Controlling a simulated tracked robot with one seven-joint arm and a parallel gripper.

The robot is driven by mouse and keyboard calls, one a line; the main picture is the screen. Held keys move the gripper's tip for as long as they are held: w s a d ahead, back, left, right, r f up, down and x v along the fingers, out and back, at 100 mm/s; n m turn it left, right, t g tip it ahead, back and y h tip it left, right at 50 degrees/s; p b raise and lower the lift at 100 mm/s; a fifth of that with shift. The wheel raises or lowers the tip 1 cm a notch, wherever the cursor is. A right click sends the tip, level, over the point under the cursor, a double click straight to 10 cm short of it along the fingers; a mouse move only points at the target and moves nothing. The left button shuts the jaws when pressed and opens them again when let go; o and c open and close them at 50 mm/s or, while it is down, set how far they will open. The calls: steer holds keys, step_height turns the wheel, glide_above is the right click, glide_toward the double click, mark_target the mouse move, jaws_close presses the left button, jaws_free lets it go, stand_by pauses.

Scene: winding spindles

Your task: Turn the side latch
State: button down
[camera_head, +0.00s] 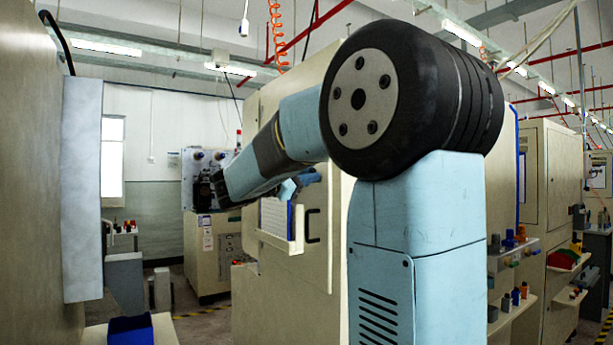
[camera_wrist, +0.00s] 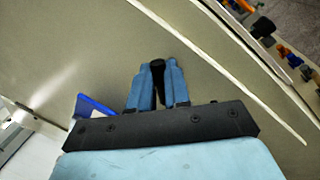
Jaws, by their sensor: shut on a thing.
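The side latch (camera_wrist: 157,64) shows in the wrist view as a small black piece against the beige cabinet panel, between the tips of my blue fingers. My gripper (camera_wrist: 158,82) is shut on it. Most of the latch is hidden by the fingers, so I cannot tell how far it is turned. In the head view my arm bends across the front of the beige cabinet (camera_head: 290,270), and the fingertips and latch cannot be made out clearly.
A black handle (camera_head: 312,226) is on the cabinet, beside a blue-edged tray (camera_head: 296,221). A grey panel (camera_head: 82,190) stands at the left. In the wrist view a pale ledge (camera_wrist: 215,60) runs diagonally, with shelves of small coloured parts beyond (camera_wrist: 292,58).

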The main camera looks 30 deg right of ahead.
steer(key=shift+s+f+m+g+h, duration=0.2)
steer(key=shift+m+g, duration=0.25)
steer(key=shift+m, duration=1.25)
steer(key=shift+w+f+m+g+h, duration=0.15)
steer(key=shift+f+m+g, duration=0.2)
steer(key=shift+m, duration=1.35)
steer(key=shift+s+f+m+g+h, duration=0.15)
steer(key=shift+m+g, duration=0.35)
steer(key=shift+m, duration=1.2)
steer(key=shift+w+f+m, duration=0.1)
steer(key=shift+m, duration=0.2)
steer(key=c, duration=1.1)
jaws_free()
steer(key=v, duration=1.3)
steer(key=shift+a, duration=0.4)
